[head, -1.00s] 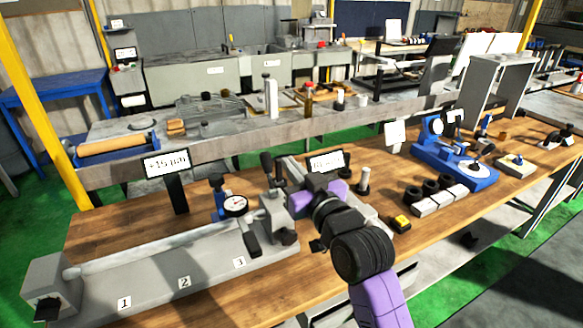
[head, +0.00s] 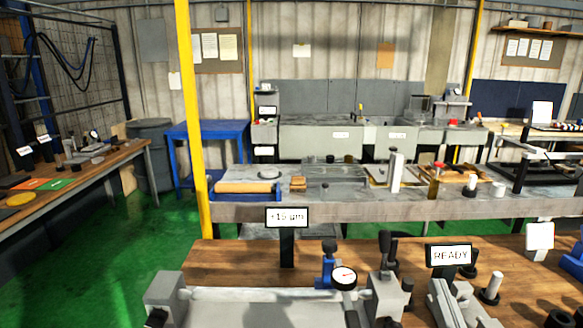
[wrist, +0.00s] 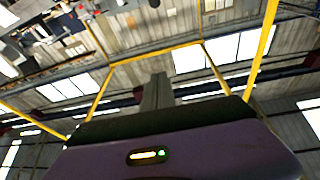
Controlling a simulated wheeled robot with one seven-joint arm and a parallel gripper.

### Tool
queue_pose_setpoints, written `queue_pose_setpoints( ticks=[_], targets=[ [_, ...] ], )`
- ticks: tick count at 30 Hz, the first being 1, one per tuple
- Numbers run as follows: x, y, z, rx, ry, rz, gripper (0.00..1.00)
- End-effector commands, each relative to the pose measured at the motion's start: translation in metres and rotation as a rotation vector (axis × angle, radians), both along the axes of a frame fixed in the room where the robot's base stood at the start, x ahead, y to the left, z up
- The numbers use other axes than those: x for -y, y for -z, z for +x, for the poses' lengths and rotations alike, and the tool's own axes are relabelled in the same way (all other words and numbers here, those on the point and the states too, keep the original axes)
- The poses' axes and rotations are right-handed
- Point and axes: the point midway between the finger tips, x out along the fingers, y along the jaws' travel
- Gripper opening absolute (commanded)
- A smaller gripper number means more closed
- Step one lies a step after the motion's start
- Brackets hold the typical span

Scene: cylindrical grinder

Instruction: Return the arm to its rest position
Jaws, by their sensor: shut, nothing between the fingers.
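My gripper (wrist: 157,92) shows in the wrist view as a narrow grey shape beyond the purple wrist housing (wrist: 190,158). Its fingers are together with nothing between them. It points toward the roof beams and windows, clear of any surface. A small lit indicator (wrist: 148,155) shows on the housing. In the head view, neither my arm nor my gripper is in sight.
The wooden workbench in front (head: 220,262) holds a dial gauge (head: 344,277), a "+15 µm" display (head: 287,218) and a "READY" display (head: 450,255). A yellow post (head: 193,120) stands behind it. Open green floor (head: 120,245) lies at the left.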

Motion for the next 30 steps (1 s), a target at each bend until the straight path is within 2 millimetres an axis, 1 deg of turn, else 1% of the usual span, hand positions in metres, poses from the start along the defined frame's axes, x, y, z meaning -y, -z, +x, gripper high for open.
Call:
queue_pose_setpoints(
  ticks=[1,3,5,6,11,12,14,18,23,24,27,30],
  targets=[
    [-0.004,0.014,-0.018,-0.012,0.002,0.006,0.0],
    [-0.007,0.03,-0.042,-0.023,0.008,0.01,0.0],
    [-0.011,0.041,-0.063,-0.033,0.009,0.014,0.0],
    [-0.013,0.049,-0.077,-0.041,0.011,0.016,0.0],
    [-0.022,0.075,-0.132,-0.085,0.011,0.016,0.0],
    [-0.024,0.08,-0.146,-0.099,0.009,0.015,0.0],
    [-0.027,0.087,-0.167,-0.12,0.007,0.013,0.0],
    [-0.033,0.103,-0.214,-0.183,-0.004,0.003,0.0],
    [-0.04,0.117,-0.267,-0.274,-0.024,-0.011,0.0],
    [-0.041,0.12,-0.281,-0.3,-0.03,-0.016,0.0],
    [-0.044,0.129,-0.31,-0.372,-0.046,-0.028,0.0],
    [-0.046,0.139,-0.335,-0.444,-0.061,-0.035,0.0]
  ],
)
